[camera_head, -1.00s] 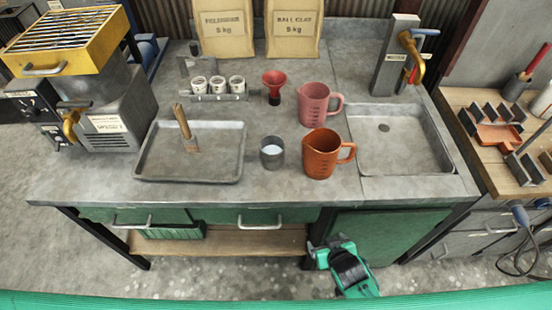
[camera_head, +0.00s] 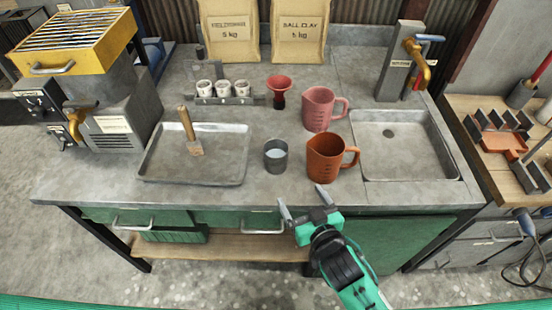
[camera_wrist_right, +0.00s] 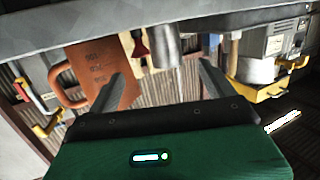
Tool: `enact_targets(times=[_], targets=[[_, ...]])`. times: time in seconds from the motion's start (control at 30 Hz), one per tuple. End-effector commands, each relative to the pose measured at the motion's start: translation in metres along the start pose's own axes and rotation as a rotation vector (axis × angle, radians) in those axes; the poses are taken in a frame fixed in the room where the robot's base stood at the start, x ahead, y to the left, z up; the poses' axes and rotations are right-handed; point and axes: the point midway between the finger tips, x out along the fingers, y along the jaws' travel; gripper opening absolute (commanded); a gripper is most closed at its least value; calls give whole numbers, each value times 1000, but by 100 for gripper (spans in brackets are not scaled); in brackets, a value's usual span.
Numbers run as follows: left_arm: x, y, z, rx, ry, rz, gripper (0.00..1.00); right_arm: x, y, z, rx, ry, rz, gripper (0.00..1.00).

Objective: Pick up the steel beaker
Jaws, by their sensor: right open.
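The steel beaker (camera_head: 276,156) stands upright on the grey counter, between the metal tray and the orange jug, with something pale inside. In the right wrist view the beaker (camera_wrist_right: 166,48) shows beyond the fingers, roughly between them in the picture. My right gripper (camera_head: 300,196) is open and empty at the counter's front edge, in front of and slightly right of the beaker, apart from it. Its fingers (camera_wrist_right: 162,68) also show in the right wrist view. My left gripper is not in view.
The orange jug (camera_head: 325,158) stands close to the right of the beaker, with a pink jug (camera_head: 318,108) behind it. The metal tray (camera_head: 165,172) with a brush lies to the left. A red funnel (camera_head: 279,88) stands behind. A sink (camera_head: 433,162) is at the right.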

Motion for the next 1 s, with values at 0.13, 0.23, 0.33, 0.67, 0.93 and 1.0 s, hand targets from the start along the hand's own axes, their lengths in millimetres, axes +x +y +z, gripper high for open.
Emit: enact_targets(times=[0.13, 0.23, 0.33, 0.67, 0.93, 1.0], targets=[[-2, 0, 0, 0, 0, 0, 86, 10, -5, -4, -3, 25, -18, 85], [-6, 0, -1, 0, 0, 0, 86, 25, -6, -6, -4, 26, -18, 85], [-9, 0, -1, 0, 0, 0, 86, 44, -5, -6, -5, 25, -17, 85], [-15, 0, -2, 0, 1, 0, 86, 86, -6, -5, -2, 22, -17, 85], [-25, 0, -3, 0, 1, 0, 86, 110, -7, -7, -3, 22, -17, 85], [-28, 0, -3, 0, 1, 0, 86, 120, -8, -6, -4, 21, -16, 85]])
